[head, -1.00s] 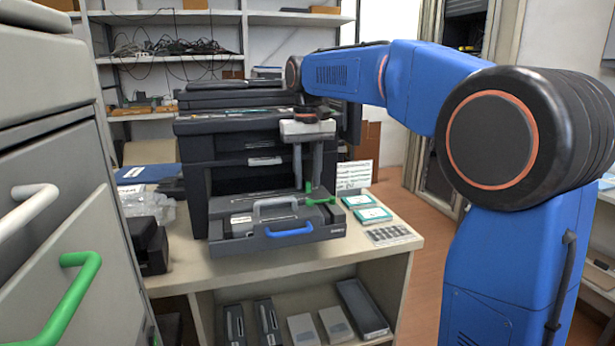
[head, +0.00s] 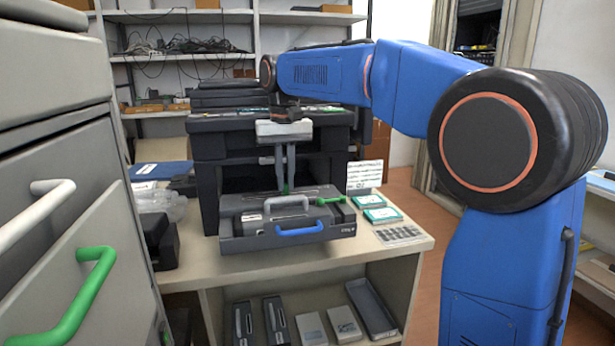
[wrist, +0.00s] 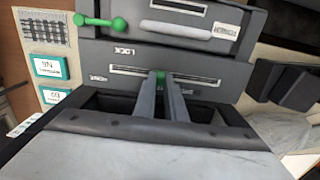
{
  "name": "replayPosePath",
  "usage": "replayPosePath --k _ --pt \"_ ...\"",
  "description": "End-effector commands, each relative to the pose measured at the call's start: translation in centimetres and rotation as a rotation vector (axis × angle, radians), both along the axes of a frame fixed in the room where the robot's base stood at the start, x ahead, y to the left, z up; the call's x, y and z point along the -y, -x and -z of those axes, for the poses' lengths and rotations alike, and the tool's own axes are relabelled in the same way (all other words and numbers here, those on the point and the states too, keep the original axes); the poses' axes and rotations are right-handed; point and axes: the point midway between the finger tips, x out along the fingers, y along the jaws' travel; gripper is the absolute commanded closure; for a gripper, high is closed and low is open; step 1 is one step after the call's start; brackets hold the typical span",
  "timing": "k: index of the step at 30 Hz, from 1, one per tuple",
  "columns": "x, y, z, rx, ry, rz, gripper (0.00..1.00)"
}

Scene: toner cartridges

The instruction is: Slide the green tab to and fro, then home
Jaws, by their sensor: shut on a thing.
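The green tab (wrist: 159,77) stands in a long slot (wrist: 200,79) on the dark grey cartridge unit (head: 240,243). It is near the middle of the slot, apart from both ends. My gripper (wrist: 160,82) is shut on the tab, one finger on each side. In the head view, my gripper (head: 285,188) points down at the back of the unit, with a little green showing at the fingertips. A small label, seemingly HOME (wrist: 98,78), sits by the slot's left end in the wrist view. A LOCK label (wrist: 125,51) is nearby.
The unit also has a green lever (head: 330,200), a pale grey handle (head: 286,204) and a blue handle (head: 299,229). The dark printer (head: 215,155) stands close behind. Teal boxes (head: 382,215) lie to the right. A cabinet with handles (head: 95,270) stands at the left.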

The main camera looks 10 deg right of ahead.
Motion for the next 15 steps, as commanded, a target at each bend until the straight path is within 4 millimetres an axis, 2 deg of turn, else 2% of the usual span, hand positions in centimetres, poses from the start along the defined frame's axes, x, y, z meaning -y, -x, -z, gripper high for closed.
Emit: replayPosePath --k 1,6,10,15 --pt "-1.4 0.0 0.0 0.0 0.0 -0.005 1.0" --pt "-5.0 0.0 0.0 0.0 0.0 -0.004 1.0" --pt "-7.1 0.0 0.0 0.0 0.0 -0.002 1.0" --pt "-8.5 0.0 0.0 0.0 0.0 0.0 1.0"
